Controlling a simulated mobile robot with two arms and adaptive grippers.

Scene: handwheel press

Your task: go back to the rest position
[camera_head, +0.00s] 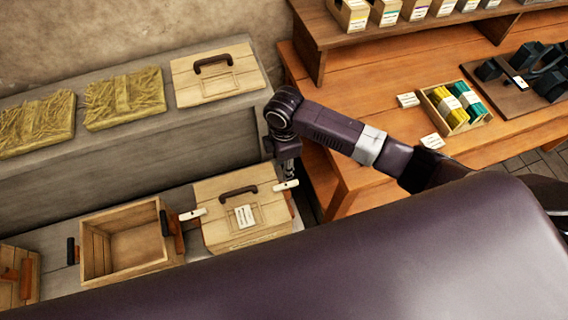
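My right arm comes in from the right, and its gripper (289,174) points down at the right side of a closed wooden box (219,220). It is close to the white-tipped piece (286,185) on that side; I cannot tell whether they touch. The fingers are small and dark, so open or shut does not show. A similar white-tipped piece (192,214) is at the box's left side. The box lid has a dark handle and a paper label. My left gripper is not in view. A large purple part of my own body covers the bottom of the picture.
An open, empty wooden box (135,240) stands left of the closed one. A grey ledge (130,155) behind holds a lid (216,76) and straw pads (124,97). An orange wooden table (395,75) at right carries a tray (455,108), dark tools and a shelf.

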